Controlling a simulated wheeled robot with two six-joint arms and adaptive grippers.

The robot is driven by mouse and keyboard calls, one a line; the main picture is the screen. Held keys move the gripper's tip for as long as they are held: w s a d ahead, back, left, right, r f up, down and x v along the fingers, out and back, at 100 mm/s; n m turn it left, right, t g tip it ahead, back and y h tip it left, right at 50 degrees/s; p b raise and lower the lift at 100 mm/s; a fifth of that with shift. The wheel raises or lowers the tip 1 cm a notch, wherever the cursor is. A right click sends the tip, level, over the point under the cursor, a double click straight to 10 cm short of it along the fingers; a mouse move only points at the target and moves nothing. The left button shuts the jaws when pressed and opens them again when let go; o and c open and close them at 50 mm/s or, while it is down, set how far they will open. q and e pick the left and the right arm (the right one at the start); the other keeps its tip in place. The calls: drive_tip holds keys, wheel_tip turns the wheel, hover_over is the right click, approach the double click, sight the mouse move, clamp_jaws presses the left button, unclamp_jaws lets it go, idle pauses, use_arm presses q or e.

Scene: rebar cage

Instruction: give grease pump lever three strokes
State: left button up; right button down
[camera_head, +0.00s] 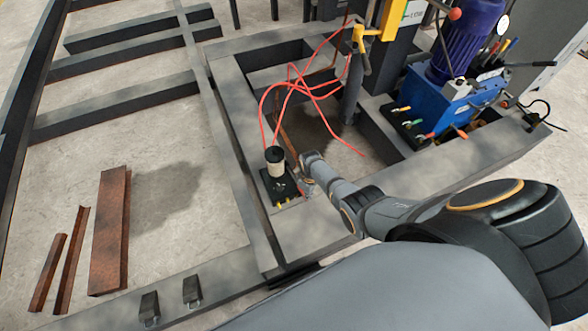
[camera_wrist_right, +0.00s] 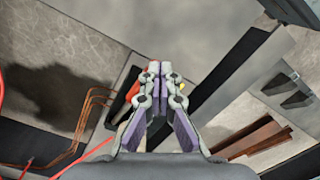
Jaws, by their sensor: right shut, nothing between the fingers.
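The grease pump (camera_head: 276,170), with a black cap, a cream reservoir and a dark base, stands on the grey steel frame (camera_head: 235,125). My right arm comes in from the right and ends at the pump's right side. My right gripper (camera_head: 304,188) is small and partly hidden there by my wrist. In the right wrist view the right gripper (camera_wrist_right: 154,70) has its fingers together with nothing between them. An orange-red piece (camera_wrist_right: 134,83) shows just left of the fingers; I cannot tell whether it is the lever or whether they touch. My left gripper is out of view.
Red hoses (camera_head: 290,85) loop behind the pump. A blue hydraulic unit (camera_head: 440,100) with a purple motor (camera_head: 468,40) stands at the upper right. Rusty steel pieces (camera_head: 110,230) lie on the floor at left. Copper pipes (camera_wrist_right: 90,105) run left of the fingers.

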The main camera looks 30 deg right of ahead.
drive_tip(key=w+r+p, duration=0.3)
drive_tip(key=w+r, duration=0.4)
drive_tip(key=r, duration=0.3)
drive_tip(key=shift+d+r, duration=0.25)
drive_tip(key=shift+r, duration=0.05)
drive_tip(key=shift+f+p, duration=0.1)
drive_tip(key=shift+p, duration=0.2)
idle(0.4)
drive_tip(key=shift+s+f, duration=0.45)
drive_tip(key=shift+s+a+f, duration=0.1)
drive_tip(key=shift+s+f, duration=0.4)
